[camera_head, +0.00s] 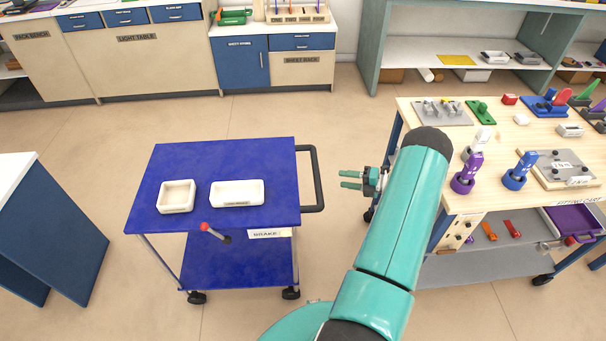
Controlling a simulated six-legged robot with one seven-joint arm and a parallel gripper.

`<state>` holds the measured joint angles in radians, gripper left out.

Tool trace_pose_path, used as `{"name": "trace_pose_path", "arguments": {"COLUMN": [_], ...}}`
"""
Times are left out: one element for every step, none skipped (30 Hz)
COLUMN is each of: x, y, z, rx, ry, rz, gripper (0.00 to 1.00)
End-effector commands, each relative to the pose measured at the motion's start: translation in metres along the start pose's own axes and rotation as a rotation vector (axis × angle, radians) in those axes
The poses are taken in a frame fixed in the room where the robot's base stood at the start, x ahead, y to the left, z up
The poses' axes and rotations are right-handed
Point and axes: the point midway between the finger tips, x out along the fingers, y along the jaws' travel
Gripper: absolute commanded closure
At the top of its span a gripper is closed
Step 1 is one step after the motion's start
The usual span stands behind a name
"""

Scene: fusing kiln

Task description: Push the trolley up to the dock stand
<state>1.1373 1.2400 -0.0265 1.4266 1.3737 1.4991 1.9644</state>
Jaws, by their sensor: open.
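The blue trolley (270,165) stands on the floor left of centre, with two shelves and black casters. Its black push handle (319,180) is on the right side. A brake lever with a red knob (204,227) sticks out at the front edge beside a BRAKE label (268,233). My gripper (342,180) is open and empty, just right of the handle, with its two green fingers pointing left towards it. A gap shows between fingertips and handle. I cannot identify a dock stand in this view.
Two white trays (177,196) (236,193) sit on the trolley top. A wooden fitting cart (410,122) with tools stands at the right. A blue cabinet with a white top (62,235) is at the left. Benches (140,65) line the back.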

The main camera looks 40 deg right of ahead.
Motion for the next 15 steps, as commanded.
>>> {"name": "trace_pose_path", "arguments": {"x": [0.001,0.004,0.008,0.012,0.017,0.023,0.029,0.035,0.043,0.049,0.056,0.065,0.071,0.077,0.086], "y": [-0.001,-0.001,-0.001,-0.001,-0.001,-0.001,-0.001,-0.001,-0.001,-0.001,-0.001,-0.001,-0.001,-0.001,-0.001], "z": [0.000,0.000,-0.001,-0.001,-0.001,-0.001,-0.001,-0.001,-0.001,-0.001,-0.001,-0.001,-0.001,-0.001,-0.001], "rx": [0.001,0.001,0.001,0.001,0.001,0.001,0.001,0.001,0.001,0.001,0.000,-0.001,-0.001,-0.001,-0.002], "ry": [-0.002,-0.001,0.000,0.000,0.000,0.000,0.000,0.001,0.001,0.001,0.002,0.003,0.002,0.003,0.004], "rz": [-0.001,-0.001,-0.001,-0.001,-0.001,-0.001,-0.002,-0.002,-0.001,-0.001,-0.002,-0.002,-0.001,-0.001,-0.002], "gripper": [0.55,0.55,0.55,0.55,0.55,0.55,0.55,0.55,0.55,0.55,0.55,0.55,0.55,0.55,0.55]}}
